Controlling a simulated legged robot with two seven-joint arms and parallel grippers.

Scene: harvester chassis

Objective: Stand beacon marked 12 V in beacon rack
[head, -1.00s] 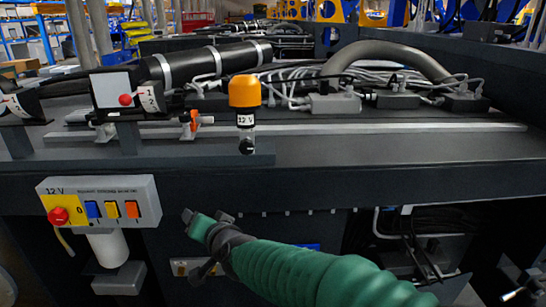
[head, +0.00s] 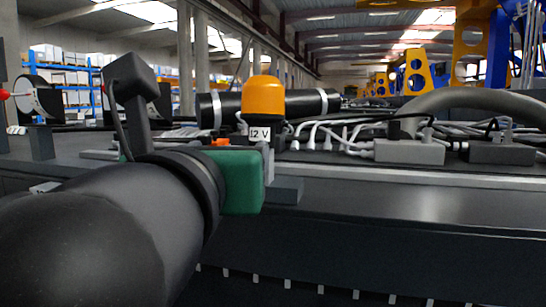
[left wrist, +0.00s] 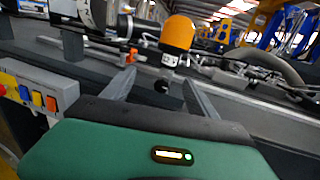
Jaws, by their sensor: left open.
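The beacon (head: 263,97) has an orange dome and a white label reading 12 V. It stands upright at the near edge of the chassis deck; its foot is hidden behind my gripper in the head view. I cannot clearly identify the rack.
A dark block (head: 286,190) sticks out at the deck edge beside my gripper. Grey connector boxes (head: 408,150) with cables lie to the right, behind a rail. A switch box (left wrist: 35,92) with coloured switches is on the left. Front deck space on the right is clear.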

